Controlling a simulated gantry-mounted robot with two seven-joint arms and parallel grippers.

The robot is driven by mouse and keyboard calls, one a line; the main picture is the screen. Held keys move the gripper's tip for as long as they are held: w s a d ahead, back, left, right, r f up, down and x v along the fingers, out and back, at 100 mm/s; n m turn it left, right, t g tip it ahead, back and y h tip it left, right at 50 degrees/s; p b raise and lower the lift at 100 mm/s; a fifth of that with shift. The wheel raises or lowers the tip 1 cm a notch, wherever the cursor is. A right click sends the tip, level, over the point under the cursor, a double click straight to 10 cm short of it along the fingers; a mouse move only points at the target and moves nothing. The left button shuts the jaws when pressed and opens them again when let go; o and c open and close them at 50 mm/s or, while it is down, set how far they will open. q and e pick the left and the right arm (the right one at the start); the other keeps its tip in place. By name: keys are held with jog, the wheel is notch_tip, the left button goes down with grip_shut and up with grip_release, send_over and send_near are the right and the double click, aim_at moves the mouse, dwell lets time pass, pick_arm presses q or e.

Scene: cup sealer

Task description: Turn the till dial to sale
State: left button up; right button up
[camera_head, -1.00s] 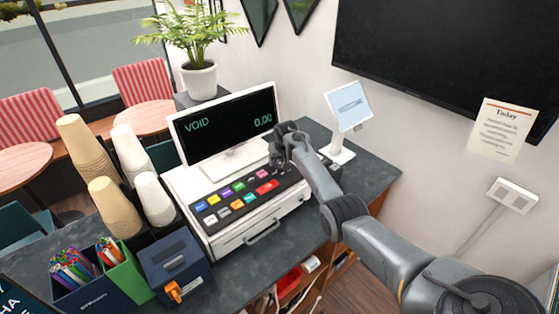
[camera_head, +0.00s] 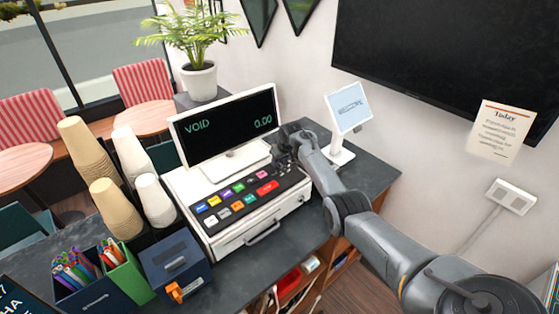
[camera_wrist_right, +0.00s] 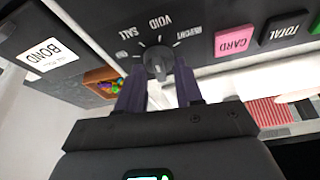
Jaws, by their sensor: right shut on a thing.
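The till (camera_head: 250,236) is white with a black key panel, and its screen (camera_head: 225,124) reads VOID and 0.00. In the right wrist view the round black till dial (camera_wrist_right: 158,62) sits on the panel, with labels including SALE, VOID and REPORT around it. My right gripper (camera_head: 285,151) is at the right end of the key panel. In the right wrist view its two dark fingers (camera_wrist_right: 160,76) are shut on the dial, one on each side. The dial is hidden behind the gripper in the head view. My left gripper is not in view.
A small tablet on a stand (camera_head: 348,108) is close to the right of my gripper. Colored keys fill the panel to the left. Cup stacks (camera_head: 117,207), a blue box (camera_head: 176,262) and pen holders stand left of the till. The counter (camera_head: 372,178) at right is clear.

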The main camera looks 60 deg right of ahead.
jog(key=shift+d+f+n+y+b, duration=0.1)
jog(key=shift+n+y+b, duration=0.2)
jog(key=shift+n, duration=0.6)
jog(key=shift+f+n+b, duration=0.1)
jog(key=shift+n+b, duration=0.25)
jog(key=shift+n, duration=0.05)
jog(key=n+y+b, duration=0.1)
jog(key=n+b, duration=0.1)
jog(key=b, duration=0.1)
jog(key=shift+f+n+b, duration=0.1)
jog(key=shift+n+b, duration=0.2)
jog(key=shift+b, duration=0.05)
jog(key=shift+r+n+y+b, duration=0.2)
jog(key=shift+n+y+b, duration=0.3)
jog(key=shift+b, duration=0.4)
jog(key=o, duration=1)
jog(key=shift+r, duration=0.15)
